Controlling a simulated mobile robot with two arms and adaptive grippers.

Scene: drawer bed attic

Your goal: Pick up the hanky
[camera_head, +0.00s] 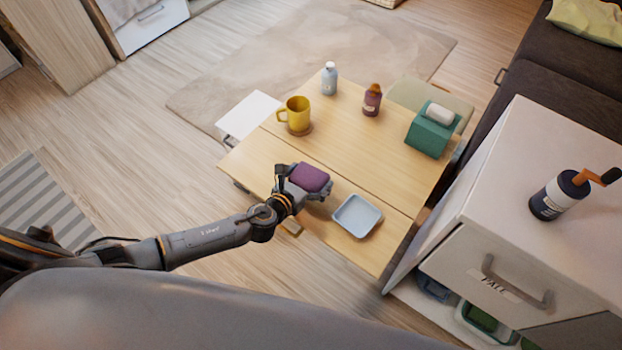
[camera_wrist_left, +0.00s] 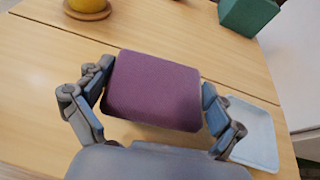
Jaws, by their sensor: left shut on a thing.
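The hanky (camera_head: 309,177) looks like a folded purple block with rounded edges. It shows large in the left wrist view (camera_wrist_left: 153,92), between the two fingers. My left gripper (camera_head: 303,183) is shut on it, one finger at each side, over the near part of the wooden table (camera_head: 345,150). The wrist view shows the left gripper (camera_wrist_left: 150,105) with its blue pads against the hanky's sides. I cannot tell how far the hanky is above the table. My right gripper is not in view.
A pale blue tray (camera_head: 357,216) sits just right of the left gripper. A yellow mug (camera_head: 296,114) on a coaster, a white bottle (camera_head: 329,79), a purple bottle (camera_head: 372,101) and a green tissue box (camera_head: 430,136) stand farther back. A white cabinet (camera_head: 530,235) is at right.

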